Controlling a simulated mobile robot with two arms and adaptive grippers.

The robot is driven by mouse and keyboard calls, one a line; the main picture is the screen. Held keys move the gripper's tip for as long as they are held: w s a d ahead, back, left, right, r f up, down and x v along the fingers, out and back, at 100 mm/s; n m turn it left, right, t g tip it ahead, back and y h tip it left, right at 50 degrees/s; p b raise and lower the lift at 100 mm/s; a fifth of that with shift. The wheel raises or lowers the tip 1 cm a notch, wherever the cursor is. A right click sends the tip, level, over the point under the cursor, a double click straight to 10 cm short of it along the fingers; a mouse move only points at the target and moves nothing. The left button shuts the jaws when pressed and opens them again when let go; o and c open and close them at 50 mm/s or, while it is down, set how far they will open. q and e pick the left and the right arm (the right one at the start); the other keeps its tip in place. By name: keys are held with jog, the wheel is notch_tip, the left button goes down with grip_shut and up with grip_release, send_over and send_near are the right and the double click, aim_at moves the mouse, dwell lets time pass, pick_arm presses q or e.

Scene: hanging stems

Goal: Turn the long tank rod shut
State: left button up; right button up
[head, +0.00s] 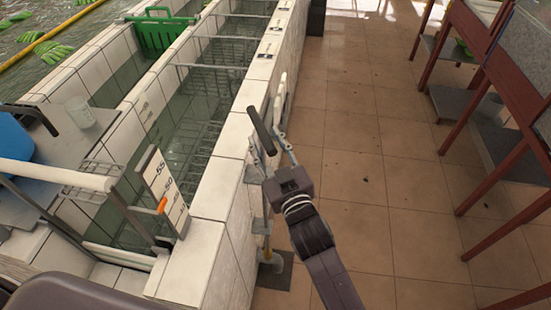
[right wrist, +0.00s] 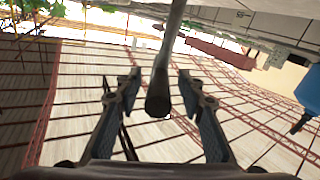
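A rod with a dark grip (head: 260,129) stands out beside the outer side of the white-tiled tank wall (head: 232,130). In the right wrist view the rod (right wrist: 171,40) comes down from the top and ends in a dark, thicker grip (right wrist: 158,96). My right gripper (head: 268,143) is open, with its fingers on either side of the grip. In the right wrist view its fingers (right wrist: 146,82) stand apart, with clear gaps to the grip on both sides. Where the rod joins its fitting is hidden. My left gripper is not in view.
White levers (head: 279,100) stand close by along the wall. A pipe (head: 267,238) runs down the wall below. The tank holds water, wire racks (head: 205,100) and a green crate (head: 160,32). Red-brown table frames (head: 470,110) stand right; the tiled floor (head: 370,190) between is clear.

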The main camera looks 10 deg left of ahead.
jog(key=v, duration=0.9)
jog(key=shift+s, duration=0.2)
